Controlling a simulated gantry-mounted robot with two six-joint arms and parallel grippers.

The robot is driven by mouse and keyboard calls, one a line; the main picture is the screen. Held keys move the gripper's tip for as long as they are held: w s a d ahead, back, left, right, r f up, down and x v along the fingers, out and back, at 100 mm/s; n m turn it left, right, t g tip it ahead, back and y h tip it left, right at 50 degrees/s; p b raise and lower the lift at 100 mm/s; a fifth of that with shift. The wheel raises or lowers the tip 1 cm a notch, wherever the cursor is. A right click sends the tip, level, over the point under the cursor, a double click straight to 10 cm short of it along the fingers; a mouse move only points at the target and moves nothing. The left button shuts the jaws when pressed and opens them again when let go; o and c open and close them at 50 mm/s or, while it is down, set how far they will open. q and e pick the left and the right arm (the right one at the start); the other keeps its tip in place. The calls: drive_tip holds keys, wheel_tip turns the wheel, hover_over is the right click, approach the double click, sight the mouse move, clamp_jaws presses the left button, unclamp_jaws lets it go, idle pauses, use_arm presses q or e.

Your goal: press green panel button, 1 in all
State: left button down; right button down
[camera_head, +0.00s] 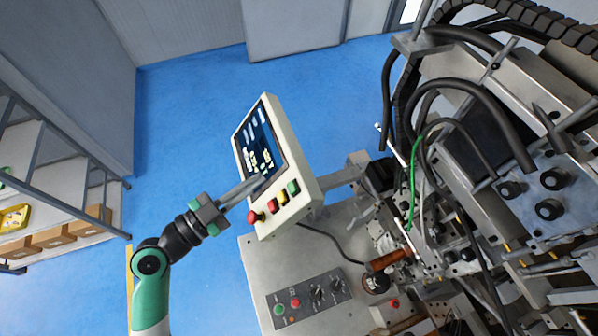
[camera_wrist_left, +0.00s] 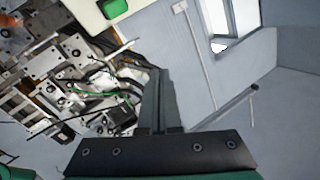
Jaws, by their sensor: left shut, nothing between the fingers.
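The green panel button (camera_head: 293,187) is a square button at the right end of the button row on the tilted white control panel (camera_head: 300,205). It also shows at the top edge of the left wrist view (camera_wrist_left: 114,8), partly cut off. My left gripper (camera_head: 263,179) is shut and empty. Its fingertips overlap the lower part of the panel's screen in the head view, left of the green button. In the left wrist view the closed fingers (camera_wrist_left: 157,82) are apart from the button. My right gripper is not in view.
Red buttons (camera_head: 273,206) and a red mushroom knob (camera_head: 254,217) share the panel's row. A lower switch plate (camera_head: 311,296) has another green button (camera_head: 279,310). The coil winder (camera_head: 430,230), with cables and a green wire, fills the right side. Blue floor is clear behind the panel.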

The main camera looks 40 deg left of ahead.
sight(292, 188)
use_arm(q)
drive_tip(key=shift+s+a+f+n+y, duration=0.5)
drive_tip(key=shift+s+a+f+y, duration=0.1)
drive_tip(key=shift+s+a+f, duration=0.2)
drive_tip(key=w+d+f, duration=0.1)
drive_tip(key=w+d+f+b, duration=0.1)
drive_tip(key=w+f, duration=0.1)
drive_tip(key=w+d+f+b, duration=0.1)
drive_tip(key=w+f, duration=0.1)
drive_tip(key=shift+w+d+f, duration=0.25)
drive_tip(key=shift+w+f, duration=0.1)
drive_tip(key=shift+w, duration=0.05)
drive_tip(key=shift+f, duration=0.1)
idle(1.6)
drive_tip(key=shift+w+d+f+b, duration=0.15)
drive_tip(key=shift+w+d+b, duration=0.1)
drive_tip(key=shift+b, duration=0.2)
